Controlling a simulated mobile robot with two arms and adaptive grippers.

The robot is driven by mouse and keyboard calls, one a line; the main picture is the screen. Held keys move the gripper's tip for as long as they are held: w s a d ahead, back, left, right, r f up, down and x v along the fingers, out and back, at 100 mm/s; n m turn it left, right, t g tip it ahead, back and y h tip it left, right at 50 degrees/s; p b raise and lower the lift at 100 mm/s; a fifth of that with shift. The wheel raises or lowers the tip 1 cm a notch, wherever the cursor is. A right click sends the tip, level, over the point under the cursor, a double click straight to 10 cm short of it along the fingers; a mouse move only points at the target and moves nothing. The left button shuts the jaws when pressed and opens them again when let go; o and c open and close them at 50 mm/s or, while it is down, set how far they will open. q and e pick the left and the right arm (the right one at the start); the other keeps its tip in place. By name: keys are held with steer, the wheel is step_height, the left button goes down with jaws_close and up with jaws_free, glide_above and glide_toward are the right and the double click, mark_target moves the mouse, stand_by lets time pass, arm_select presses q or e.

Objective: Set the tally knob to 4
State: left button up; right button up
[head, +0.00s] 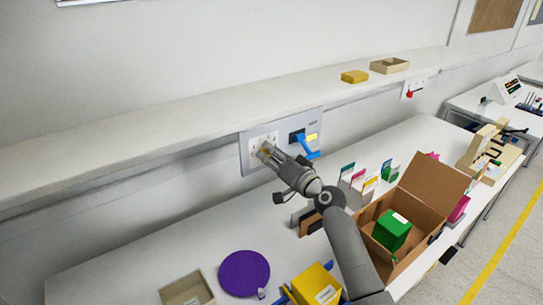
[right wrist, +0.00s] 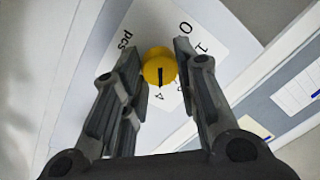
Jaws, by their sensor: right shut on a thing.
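The tally knob (right wrist: 160,66) is a round yellow dial with a black pointer line, on a white plate (right wrist: 205,35) marked with 0, 1, 4 and "pcs". In the right wrist view the line runs straight down the picture, towards the printed 4; other numbers are hidden behind the fingers. My right gripper (right wrist: 156,57) has its fingers on either side of the knob and is shut on it. In the head view my right gripper (head: 265,152) reaches the grey wall panel (head: 248,163) and mostly hides the knob. My left gripper is not in view.
A blue lever (head: 307,146) sits on the panel just right of the gripper. A shelf (head: 150,125) runs above. Below on the bench are a purple disc (head: 244,272), a yellow box (head: 317,287) and an open carton (head: 432,190) holding a green box (head: 391,231).

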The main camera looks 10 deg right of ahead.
steer(key=shift+r, duration=0.1)
steer(key=o, duration=1)
steer(key=v, duration=1.2)
